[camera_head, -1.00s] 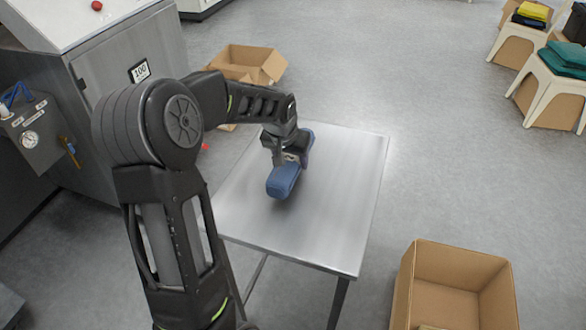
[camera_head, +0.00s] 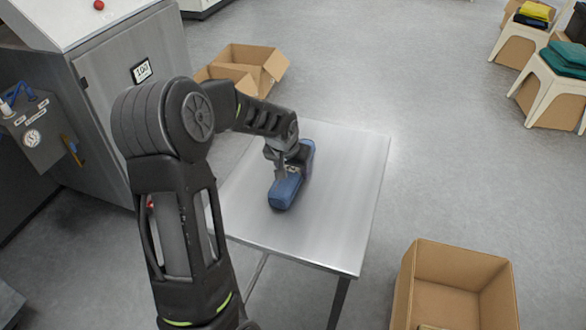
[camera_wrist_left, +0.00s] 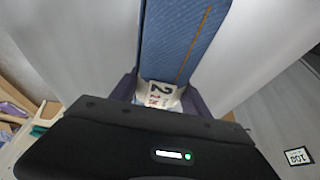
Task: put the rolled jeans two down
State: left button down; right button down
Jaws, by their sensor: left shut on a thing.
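The rolled jeans (camera_head: 286,190) are a long blue denim roll, lying lengthwise along the metal table (camera_head: 338,225). In the left wrist view the blue roll (camera_wrist_left: 184,40) runs up from between my fingers, with an orange-brown seam and a white label (camera_wrist_left: 161,94) marked 2. My left gripper (camera_head: 291,170) is shut on the roll from above, near its middle. The roll is on the tabletop or very close above it; I cannot tell if it touches. My right gripper is not in view.
The table around the roll is bare. An open cardboard box (camera_head: 456,262) stands on the floor at lower right, with more boxes (camera_head: 256,62) behind the table. A grey machine (camera_head: 115,85) is at left. Stools with folded clothes (camera_head: 562,62) stand at upper right.

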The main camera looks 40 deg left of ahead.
pick_arm(q)
jog(key=c, duration=0.5)
grip_release()
jog(key=shift+f, duration=0.1)
jog(key=shift+r, duration=0.2)
jog(key=shift+s+r, duration=0.1)
jog(key=shift+r, duration=0.15)
jog(key=b+v, duration=0.1)
jog(key=v, duration=1)
jog(key=shift+s+d+r, duration=0.1)
jog(key=shift+s+r, duration=0.05)
